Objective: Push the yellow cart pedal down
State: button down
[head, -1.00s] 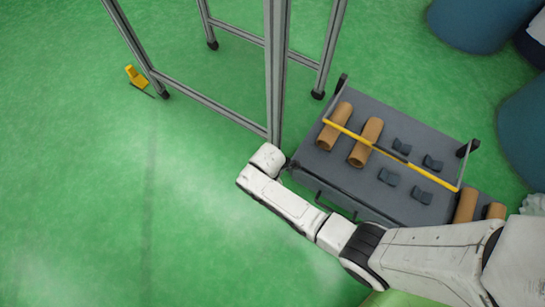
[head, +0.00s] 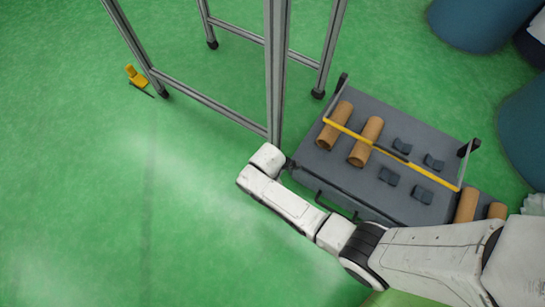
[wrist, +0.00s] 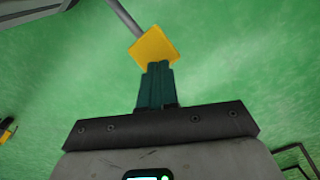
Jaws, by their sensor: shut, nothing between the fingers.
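A flat yellow square pad (wrist: 153,46), which looks like the pedal, shows at the top middle of the wrist view. A grey bar meets its upper left corner. My gripper (wrist: 158,66) has its teal fingers shut together and empty. Their tips overlap the pad's lower edge in the picture; I cannot tell whether they touch it. In the head view, my white arm reaches left past the cart's near side, and its fingers and the pad are hidden. The dark grey cart (head: 330,165) has a yellow bar (head: 372,146) across its top.
Brown cylinders (head: 366,142) and small dark blocks (head: 389,176) lie on the cart. A metal frame (head: 278,75) stands close to my arm's end. A small yellow object (head: 136,76) is on the floor at far left. Blue drums (head: 475,22) stand at right. Green floor at left is clear.

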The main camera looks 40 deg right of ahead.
jog(key=shift+f+b, duration=1.65)
jog(key=shift+f, duration=0.55)
notch_tip(320, 180, up, 8)
jog(key=p, duration=0.8)
jog(key=shift+r+p, duration=0.2)
jog(key=shift+p, duration=0.1)
jog(key=shift+f, duration=0.1)
jog(key=s+d+r+m+t, duration=0.1)
jog(key=s+d+r+m, duration=0.3)
jog(key=s+r+m, duration=0.6)
jog(key=s+d+r+m, duration=0.4)
jog(key=s+r+m, duration=0.25)
jog(key=r, duration=0.75)
notch_tip(320, 180, up, 26)
jog(key=p, duration=2.6)
jog(key=shift+f, duration=0.2)
jog(key=c, duration=1.9)
grip_release()
jog(key=shift+a+n, duration=0.1)
jog(key=shift+n, duration=0.15)
